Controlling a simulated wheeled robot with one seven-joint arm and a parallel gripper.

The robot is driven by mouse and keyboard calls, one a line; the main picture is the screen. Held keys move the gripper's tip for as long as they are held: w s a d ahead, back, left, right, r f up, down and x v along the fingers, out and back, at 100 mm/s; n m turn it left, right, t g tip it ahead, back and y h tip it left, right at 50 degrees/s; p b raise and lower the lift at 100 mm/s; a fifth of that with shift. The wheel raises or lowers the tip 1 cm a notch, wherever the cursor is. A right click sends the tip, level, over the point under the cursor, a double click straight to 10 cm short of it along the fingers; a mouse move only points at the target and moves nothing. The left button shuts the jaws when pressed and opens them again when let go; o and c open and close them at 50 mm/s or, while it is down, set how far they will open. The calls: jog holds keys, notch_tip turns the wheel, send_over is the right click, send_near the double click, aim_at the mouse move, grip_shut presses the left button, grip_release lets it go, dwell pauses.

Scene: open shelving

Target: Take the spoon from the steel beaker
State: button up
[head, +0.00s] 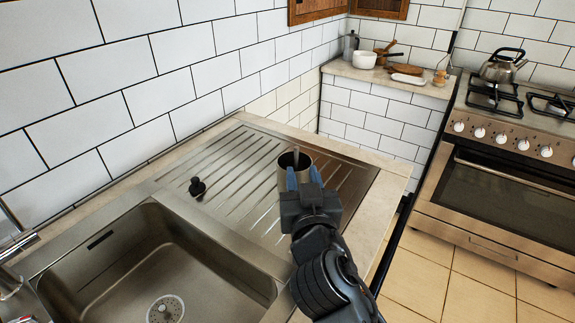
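The steel beaker (282,180) stands upright on the ribbed metal drainboard, right of the sink. Part of a spoon (296,156) shows at its dark mouth, with a thin light handle rising a little above the rim. The rest of the spoon is hidden inside. My gripper (303,178) is in front of the beaker, its two blue fingertips apart and overlapping the beaker's upper front in the picture. Nothing shows held between them. Whether the fingers touch the beaker cannot be told. My gripper and wrist hide the beaker's lower part.
The steel sink (165,265) lies at lower left, with a tap (14,245) at the left edge. A small black plug (197,187) sits on the drainboard (225,185). A tiled wall rises behind. A stove (500,150) with a kettle (502,68) stands at right.

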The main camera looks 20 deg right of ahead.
aim_at(297, 155)
jog(key=x, duration=0.2)
jog(key=shift+w+r+p, duration=0.15)
jog(key=shift+w+p, duration=0.2)
jog(key=shift+w, duration=0.05)
jog(key=p+x, duration=0.2)
jog(key=x, duration=0.3)
jog(key=shift+w+d, duration=0.1)
jog(key=shift+w, duration=0.25)
grip_shut()
